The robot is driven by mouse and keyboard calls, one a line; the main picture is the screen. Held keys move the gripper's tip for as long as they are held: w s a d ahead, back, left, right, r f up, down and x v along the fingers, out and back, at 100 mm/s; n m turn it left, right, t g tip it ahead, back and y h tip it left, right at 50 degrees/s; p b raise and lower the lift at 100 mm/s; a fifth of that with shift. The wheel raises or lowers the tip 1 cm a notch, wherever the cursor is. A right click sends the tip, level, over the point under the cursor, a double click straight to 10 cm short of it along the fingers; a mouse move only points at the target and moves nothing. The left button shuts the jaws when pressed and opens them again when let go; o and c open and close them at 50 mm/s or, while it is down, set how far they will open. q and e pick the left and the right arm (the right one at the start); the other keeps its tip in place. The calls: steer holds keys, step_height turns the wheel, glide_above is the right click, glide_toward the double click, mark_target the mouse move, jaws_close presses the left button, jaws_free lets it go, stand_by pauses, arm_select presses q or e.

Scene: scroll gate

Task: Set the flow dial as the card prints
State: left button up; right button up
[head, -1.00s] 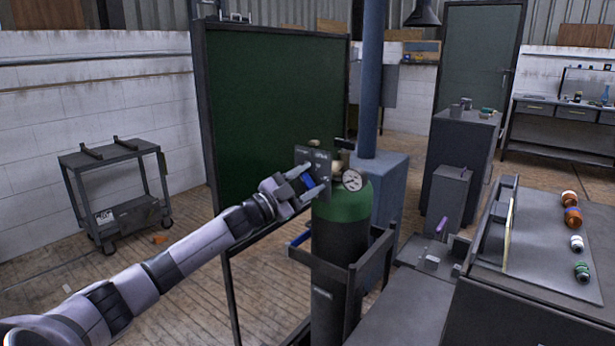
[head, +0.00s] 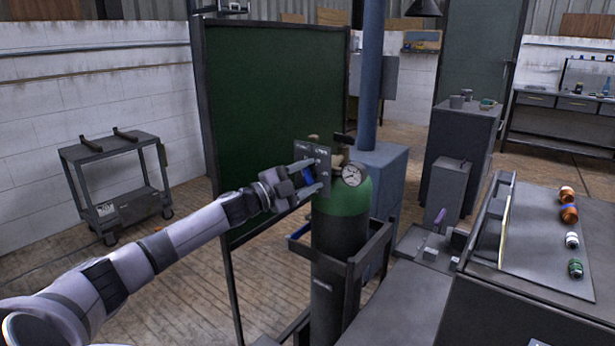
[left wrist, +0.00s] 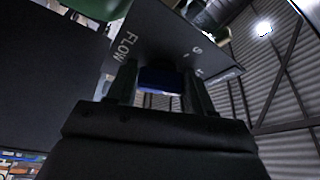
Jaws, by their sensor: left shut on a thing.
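The flow dial is a blue knob (head: 308,176) on a dark grey plate (head: 325,158) at the top of a green-shouldered gas cylinder (head: 341,203). In the left wrist view the plate (left wrist: 160,40) reads FLOW, with small marks and a numeral to the right. My left gripper (head: 314,178) reaches in from the left and is shut on the blue knob, which also shows between its fingers in the left wrist view (left wrist: 160,78). The knob's pointer is hidden. A round gauge (head: 354,174) sits right of the plate. I cannot make out a readable card. My right gripper is out of view.
The cylinder stands in a dark metal frame (head: 352,285). A dark green screen (head: 270,110) stands close behind my left arm. A cart (head: 112,180) stands far left.

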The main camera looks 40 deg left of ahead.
arm_select(q)
steer(key=o, duration=1)
steer(key=shift+c, duration=0.2)
steer(key=b+v, duration=0.1)
steer(key=v, duration=0.6)
